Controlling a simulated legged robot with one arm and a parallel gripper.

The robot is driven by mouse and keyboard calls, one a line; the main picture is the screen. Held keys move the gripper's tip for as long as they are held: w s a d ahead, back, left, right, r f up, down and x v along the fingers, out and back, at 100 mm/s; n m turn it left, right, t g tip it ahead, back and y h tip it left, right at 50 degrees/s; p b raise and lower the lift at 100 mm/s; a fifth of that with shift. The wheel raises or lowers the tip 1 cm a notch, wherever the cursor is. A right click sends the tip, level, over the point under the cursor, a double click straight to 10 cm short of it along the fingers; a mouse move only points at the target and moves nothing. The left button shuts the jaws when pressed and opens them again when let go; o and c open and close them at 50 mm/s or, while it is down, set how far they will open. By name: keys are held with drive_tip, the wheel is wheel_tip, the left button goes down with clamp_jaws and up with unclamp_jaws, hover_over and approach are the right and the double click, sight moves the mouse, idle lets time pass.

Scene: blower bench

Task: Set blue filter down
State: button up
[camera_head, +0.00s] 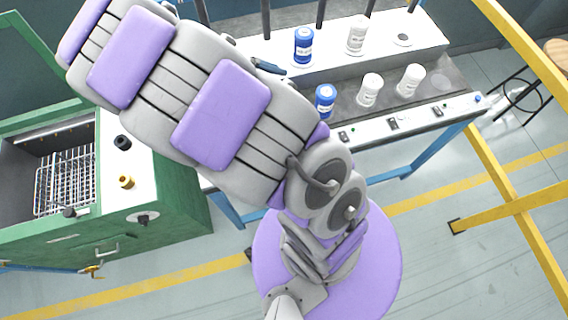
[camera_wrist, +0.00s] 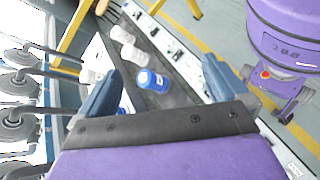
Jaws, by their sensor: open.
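A blue filter (camera_head: 325,98) stands in the dark lower channel of the bench, at the left of a row with two white filters (camera_head: 370,88) (camera_head: 410,80). In the wrist view this blue filter (camera_wrist: 150,82) shows beyond and between the fingers, with a gap on both sides. A second blue filter (camera_head: 303,45) stands on the white upper shelf beside a white filter (camera_head: 357,36); in the wrist view it is partly hidden by the left finger. My gripper (camera_wrist: 160,66) is open and empty; my arm mostly hides it in the head view.
The bench (camera_head: 430,120) has small switches along its front edge. Empty round spots show at the right of both rows. Dark posts rise behind the upper shelf. A green cabinet (camera_head: 180,215) with a wire basket (camera_head: 65,180) stands left. Yellow rails (camera_head: 525,203) stand right.

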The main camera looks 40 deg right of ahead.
drive_tip(key=s+a+r+m+t+y, duration=0.1)
drive_tip(key=s+a+m+t+y, duration=0.1)
drive_tip(key=s, duration=0.7)
drive_tip(key=s+a+r+m+t+y, duration=0.2)
drive_tip(key=s+a+m+y, duration=0.1)
drive_tip(key=s+a+y, duration=0.3)
drive_tip(key=shift+s+a+m+y, duration=0.4)
drive_tip(key=shift+s+y, duration=0.7)
drive_tip(key=shift+s, duration=0.55)
